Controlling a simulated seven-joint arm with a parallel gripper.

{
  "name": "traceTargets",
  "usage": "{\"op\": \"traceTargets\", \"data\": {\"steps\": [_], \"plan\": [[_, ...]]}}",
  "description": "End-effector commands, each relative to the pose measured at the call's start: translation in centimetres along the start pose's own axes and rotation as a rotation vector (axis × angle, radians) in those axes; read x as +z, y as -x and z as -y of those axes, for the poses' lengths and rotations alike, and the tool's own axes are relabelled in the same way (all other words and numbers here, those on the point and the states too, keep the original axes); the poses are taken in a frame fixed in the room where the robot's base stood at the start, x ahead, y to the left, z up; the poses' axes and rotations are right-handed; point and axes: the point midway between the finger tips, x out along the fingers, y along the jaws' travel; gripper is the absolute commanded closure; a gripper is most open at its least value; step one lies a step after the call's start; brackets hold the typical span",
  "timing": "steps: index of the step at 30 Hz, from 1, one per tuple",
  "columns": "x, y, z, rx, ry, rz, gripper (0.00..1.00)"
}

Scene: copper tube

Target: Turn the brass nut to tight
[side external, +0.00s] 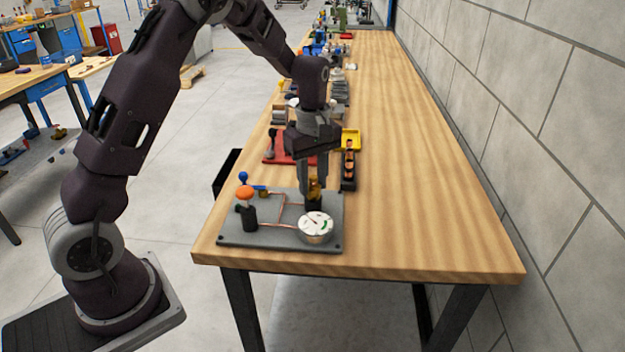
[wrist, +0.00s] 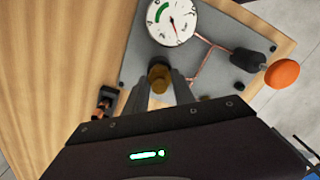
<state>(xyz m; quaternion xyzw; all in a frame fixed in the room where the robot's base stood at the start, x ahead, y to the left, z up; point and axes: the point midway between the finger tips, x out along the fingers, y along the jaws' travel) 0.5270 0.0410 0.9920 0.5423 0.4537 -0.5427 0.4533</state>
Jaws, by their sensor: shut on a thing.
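The brass nut (wrist: 158,77) shows in the wrist view between my two fingertips. In the side view the brass piece (side external: 314,188) stands on a black base on the grey plate (side external: 262,237), partly covered by my fingers. My gripper (side external: 314,185) points straight down over it and is shut on the nut; it also shows in the wrist view (wrist: 158,85). Thin copper tubing (wrist: 208,60) runs along the plate. A round white gauge (side external: 316,226) with a green band sits at the plate's near right corner; its dial faces up in the wrist view (wrist: 172,22).
An orange knob (side external: 244,192) on a black post and a blue-handled lever (side external: 243,177) stand at the plate's left. A black holder with a copper-coloured part (side external: 348,165), a red tray (side external: 283,155) and a yellow bin (side external: 350,138) lie behind. The bench's right side is clear.

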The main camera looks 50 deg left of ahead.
Motion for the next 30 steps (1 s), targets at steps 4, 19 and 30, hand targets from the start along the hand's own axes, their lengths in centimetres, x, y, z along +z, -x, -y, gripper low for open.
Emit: {"op": "traceTargets", "data": {"steps": [4,19,30], "plan": [[-0.06,0.1,-0.09,0.003,-0.135,0.0,1.0],[-0.04,0.12,-0.23,0.003,-0.61,-0.002,1.0],[0.06,0.13,-0.3,0.003,-0.962,-0.002,1.0]]}}
